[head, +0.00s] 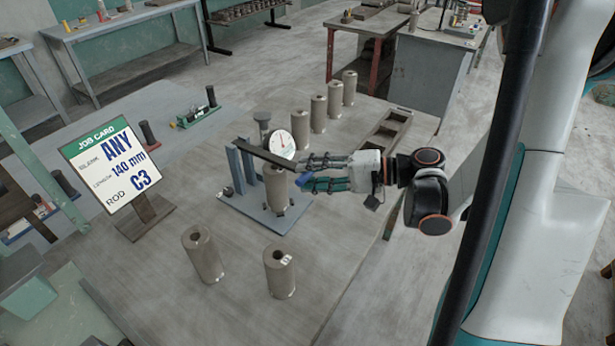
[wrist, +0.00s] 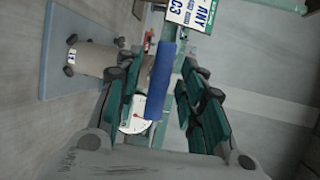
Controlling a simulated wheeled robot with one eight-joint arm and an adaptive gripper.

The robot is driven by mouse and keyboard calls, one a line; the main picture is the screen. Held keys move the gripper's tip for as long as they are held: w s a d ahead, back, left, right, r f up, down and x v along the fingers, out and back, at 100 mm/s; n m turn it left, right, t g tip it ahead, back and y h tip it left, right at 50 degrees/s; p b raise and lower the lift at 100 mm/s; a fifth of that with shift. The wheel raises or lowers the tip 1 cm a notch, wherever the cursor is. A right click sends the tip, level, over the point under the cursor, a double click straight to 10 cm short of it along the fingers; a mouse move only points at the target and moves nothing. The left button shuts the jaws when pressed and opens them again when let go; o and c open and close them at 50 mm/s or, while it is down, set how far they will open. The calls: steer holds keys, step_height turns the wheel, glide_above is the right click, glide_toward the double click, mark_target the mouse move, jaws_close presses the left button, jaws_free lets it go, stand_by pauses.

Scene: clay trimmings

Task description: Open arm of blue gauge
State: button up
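The blue gauge stands on a blue base plate (head: 250,205) on the table, with blue posts at its left. Its dark arm (head: 262,153) lies lowered across the top of a clay-coloured cylinder (head: 277,190) standing on the plate. A white round dial (head: 281,144) shows behind the arm. The arm's blue handle (head: 304,179) is at its right end, by my gripper (head: 303,171). In the wrist view the blue handle (wrist: 162,82) lies between my open fingers (wrist: 158,88), nearer the left one, with a clear gap to the right one. Contact with the left finger cannot be told.
Several cylinders stand in a row behind the gauge (head: 318,113); two more stand in front (head: 203,255) (head: 280,272). A job card (head: 110,165) on a stand is at the left. A compartmented tray (head: 385,135) lies at the right edge. The front table area is partly clear.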

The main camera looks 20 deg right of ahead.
steer(key=shift+w+a+f, duration=0.1)
steer(key=shift+w+a, duration=0.2)
steer(key=shift+a, duration=0.25)
jaws_close()
